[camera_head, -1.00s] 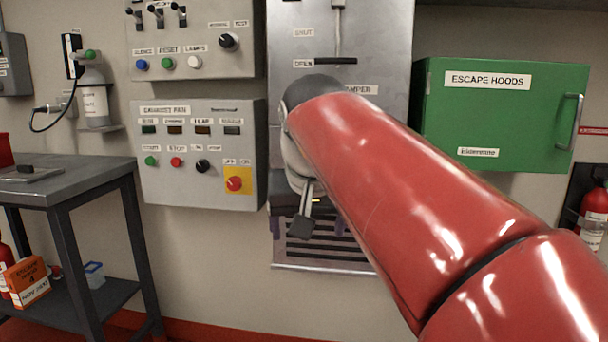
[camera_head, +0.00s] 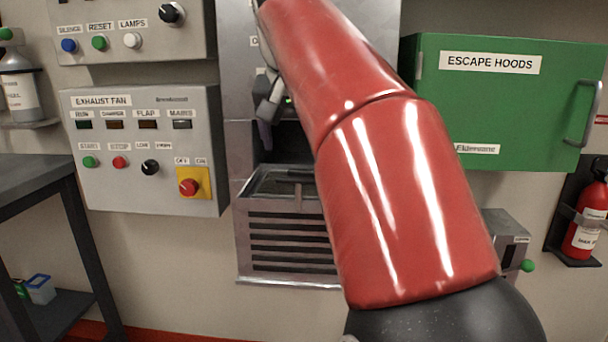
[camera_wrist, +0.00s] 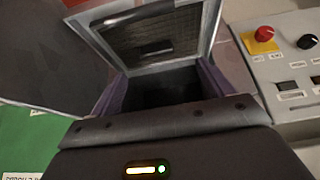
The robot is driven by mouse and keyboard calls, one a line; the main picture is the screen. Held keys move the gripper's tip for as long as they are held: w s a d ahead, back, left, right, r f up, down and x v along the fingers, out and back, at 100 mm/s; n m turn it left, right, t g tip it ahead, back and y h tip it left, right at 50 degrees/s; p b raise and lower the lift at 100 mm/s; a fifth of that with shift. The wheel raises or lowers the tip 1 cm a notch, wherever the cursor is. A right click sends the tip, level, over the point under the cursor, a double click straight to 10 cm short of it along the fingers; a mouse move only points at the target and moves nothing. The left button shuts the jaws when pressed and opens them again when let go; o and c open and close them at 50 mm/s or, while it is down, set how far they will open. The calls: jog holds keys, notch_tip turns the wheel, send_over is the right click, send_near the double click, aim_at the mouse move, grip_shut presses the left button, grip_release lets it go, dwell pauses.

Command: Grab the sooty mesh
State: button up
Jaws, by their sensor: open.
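The sooty mesh (camera_wrist: 150,28) is a dark panel in a pale metal frame, with a bar handle across it, in the upper middle of the wrist view. In the head view, its frame (camera_head: 285,183) appears to lie tilted in the opening of the grey wall unit, above the slats. My gripper (camera_wrist: 163,72) is open, with a purple finger on each side and nothing between them. In the head view, my gripper (camera_head: 267,128) is just above the frame, partly hidden by my red arm. The fingers appear apart from the handle.
The exhaust fan panel (camera_head: 145,150) is left of the opening. The green escape hoods cabinet (camera_head: 510,105) is to the right, with a small grey box (camera_head: 508,240) below it. A fire extinguisher (camera_head: 588,225) hangs far right. A dark table (camera_head: 40,175) stands left.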

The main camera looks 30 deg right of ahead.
aim_at(303, 170)
jog(key=shift+w+d+f, duration=0.2)
jog(key=shift+w, duration=0.05)
jog(key=x, duration=0.2)
jog(key=b+x, duration=0.1)
jog(key=x, duration=0.4)
jog(key=shift+s+d+f+b, duration=0.15)
jog(key=shift+s+f+b, duration=0.05)
jog(key=shift+b, duration=0.1)
jog(key=shift+r, duration=0.1)
jog(key=c, duration=1.4)
